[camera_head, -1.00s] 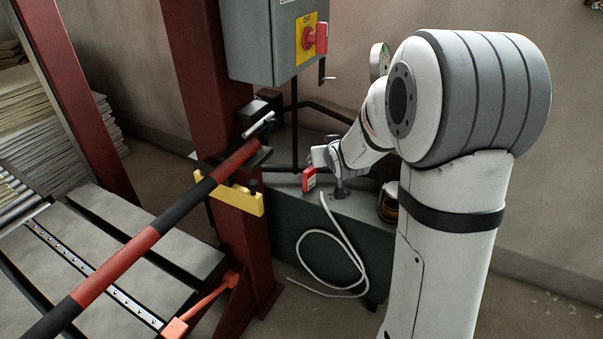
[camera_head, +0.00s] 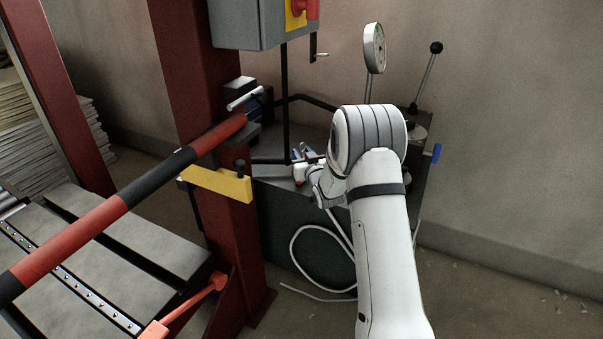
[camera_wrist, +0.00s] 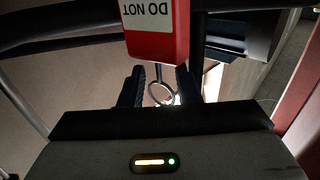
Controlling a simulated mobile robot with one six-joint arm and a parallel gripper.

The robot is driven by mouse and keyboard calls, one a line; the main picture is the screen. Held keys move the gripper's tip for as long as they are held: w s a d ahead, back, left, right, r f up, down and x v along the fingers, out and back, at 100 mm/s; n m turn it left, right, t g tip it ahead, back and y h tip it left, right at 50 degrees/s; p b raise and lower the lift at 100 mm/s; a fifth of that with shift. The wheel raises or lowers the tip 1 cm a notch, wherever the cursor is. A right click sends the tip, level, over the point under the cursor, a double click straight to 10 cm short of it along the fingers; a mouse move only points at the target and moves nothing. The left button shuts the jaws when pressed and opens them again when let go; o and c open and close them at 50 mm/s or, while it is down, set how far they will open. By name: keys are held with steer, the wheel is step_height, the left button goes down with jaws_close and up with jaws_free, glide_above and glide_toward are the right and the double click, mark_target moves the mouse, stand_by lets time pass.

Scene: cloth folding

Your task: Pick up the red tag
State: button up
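The red tag (camera_wrist: 158,38) shows large at the top of the wrist view, with an upside-down white "DO NOT" label. A thin metal ring (camera_wrist: 160,94) hangs below it in the picture. My gripper (camera_wrist: 160,86) is open, with its two dark fingers on either side of the ring and a gap to each. In the head view my gripper (camera_head: 306,168) is over the top of the dark machine base, and only a small red part of the tag (camera_head: 299,173) shows beside it. The fingers are mostly hidden there.
A grey switch box (camera_head: 240,25) on a red post (camera_head: 180,70) stands above and left. A yellow bracket (camera_head: 220,184) and a red-black bar (camera_head: 125,195) are at left. A gauge (camera_head: 375,45) and a lever (camera_head: 425,78) rise behind my arm. A white hose hangs in front.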

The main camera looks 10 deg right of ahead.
steer(key=w, duration=0.2)
steer(key=shift+w+a, duration=0.25)
steer(key=shift+w, duration=0.15)
steer(key=shift+c, duration=0.3)
jaws_close()
